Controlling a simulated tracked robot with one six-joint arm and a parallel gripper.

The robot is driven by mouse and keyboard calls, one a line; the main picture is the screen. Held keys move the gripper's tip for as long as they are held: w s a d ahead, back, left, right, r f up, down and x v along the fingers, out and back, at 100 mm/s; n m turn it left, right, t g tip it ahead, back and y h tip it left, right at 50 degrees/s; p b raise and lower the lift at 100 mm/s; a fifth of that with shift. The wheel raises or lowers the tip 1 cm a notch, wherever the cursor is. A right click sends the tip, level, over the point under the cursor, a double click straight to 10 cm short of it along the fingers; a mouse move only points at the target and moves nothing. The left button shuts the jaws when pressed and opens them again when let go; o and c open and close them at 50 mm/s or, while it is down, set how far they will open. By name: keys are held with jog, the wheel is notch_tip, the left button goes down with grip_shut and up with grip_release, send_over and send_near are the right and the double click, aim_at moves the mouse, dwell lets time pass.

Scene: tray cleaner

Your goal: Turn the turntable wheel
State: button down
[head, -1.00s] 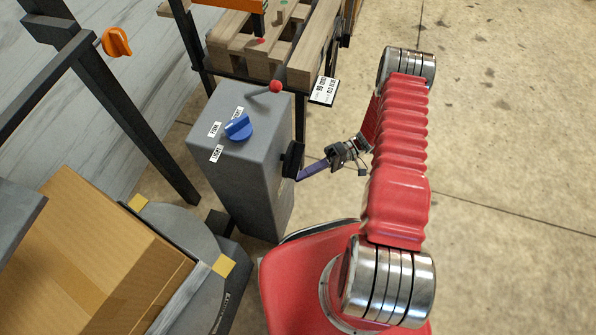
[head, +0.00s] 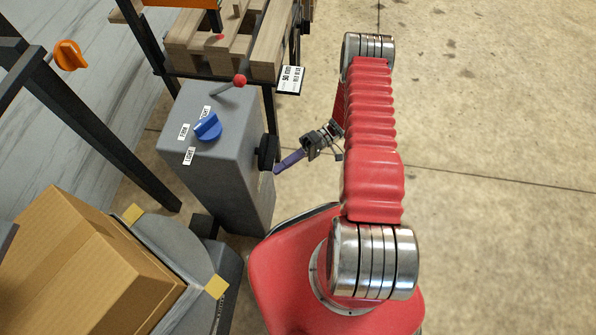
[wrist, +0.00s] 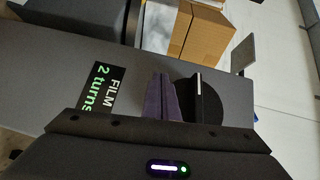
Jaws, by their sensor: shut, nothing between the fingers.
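A black wheel (head: 268,152) is mounted on the right side of the grey control cabinet (head: 215,170). The grey round turntable (head: 180,237) carries a cardboard box (head: 85,250), which also shows in the wrist view (wrist: 205,30).
The cabinet top has a blue knob (head: 208,126) and a red-tipped lever (head: 238,81). A label (wrist: 101,88) reading "FILM 2 turns" is on the cabinet. A wooden pallet (head: 205,40) stands behind. An orange knob (head: 70,55) is at upper left. Floor at right is clear.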

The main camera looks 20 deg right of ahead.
jog(key=s+d+f, duration=0.1)
jog(key=d+f, duration=0.6)
jog(key=f, duration=0.2)
jog(key=shift+s+d+f, duration=0.15)
jog(key=shift+s+d, duration=0.1)
jog(key=shift+s, duration=0.05)
jog(key=c, duration=2.5)
grip_release()
jog(key=shift+c, duration=0.2)
